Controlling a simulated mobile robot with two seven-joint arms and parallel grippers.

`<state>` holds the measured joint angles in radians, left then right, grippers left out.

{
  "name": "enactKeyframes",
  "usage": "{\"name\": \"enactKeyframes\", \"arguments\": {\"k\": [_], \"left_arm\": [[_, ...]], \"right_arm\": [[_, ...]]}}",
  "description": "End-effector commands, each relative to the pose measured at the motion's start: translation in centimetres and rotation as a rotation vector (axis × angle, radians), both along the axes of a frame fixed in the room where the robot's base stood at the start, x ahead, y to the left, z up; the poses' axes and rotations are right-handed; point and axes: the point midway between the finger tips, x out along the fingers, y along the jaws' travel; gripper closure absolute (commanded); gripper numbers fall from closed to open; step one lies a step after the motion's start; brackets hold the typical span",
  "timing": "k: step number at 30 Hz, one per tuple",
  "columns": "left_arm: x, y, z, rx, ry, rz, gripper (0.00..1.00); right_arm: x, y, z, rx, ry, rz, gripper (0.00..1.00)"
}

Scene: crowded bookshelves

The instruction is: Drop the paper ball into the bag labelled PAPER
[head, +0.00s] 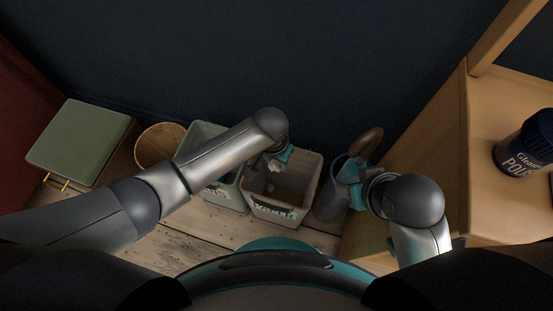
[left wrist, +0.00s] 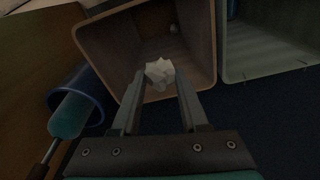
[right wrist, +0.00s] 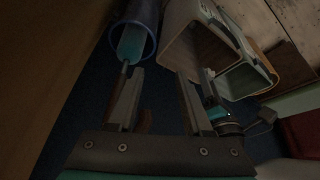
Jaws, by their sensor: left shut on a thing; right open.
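The white crumpled paper ball (left wrist: 159,72) is between the fingertips of my left gripper (left wrist: 158,84), which is shut on it. In the head view my left gripper (head: 279,157) and the ball (head: 272,167) are over the open top of a beige-rimmed container (head: 312,174). In the left wrist view the ball shows against this container's opening (left wrist: 210,70). The container's front label (head: 275,210) is too small to read. A greenish container (head: 200,130) with a label stands to its left. My right gripper (right wrist: 160,78) is open and empty.
A blue cylindrical bin (head: 328,205) stands right of the containers, close to my right gripper. A wicker basket (head: 160,146) and a green-topped stool (head: 78,140) are at the left. A wooden shelf (head: 485,100) with a dark polish tin (head: 528,145) is at the right.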

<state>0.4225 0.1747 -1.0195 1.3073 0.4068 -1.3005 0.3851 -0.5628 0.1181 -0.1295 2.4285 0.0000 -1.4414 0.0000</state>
Motion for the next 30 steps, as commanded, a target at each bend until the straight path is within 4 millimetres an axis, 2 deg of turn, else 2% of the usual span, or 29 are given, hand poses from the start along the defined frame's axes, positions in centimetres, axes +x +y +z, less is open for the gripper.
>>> {"name": "enactKeyframes", "arguments": {"k": [8,9,18,30], "left_arm": [[0.02,0.02,-0.01,0.000,0.000,0.000,1.00],[0.02,0.02,-0.01,0.000,0.000,0.000,0.54],[0.02,0.03,-0.02,0.000,0.000,0.000,0.21],[-0.03,0.04,0.48,0.000,0.000,0.000,0.21]], "right_arm": [[-0.03,-0.03,0.16,-0.001,-0.001,0.000,0.50],[-0.03,-0.03,0.16,-0.001,-0.001,0.000,0.50],[-0.01,-0.05,0.16,-0.001,-0.002,0.000,0.50],[0.12,-0.01,0.23,0.000,-0.005,0.000,0.50]]}}
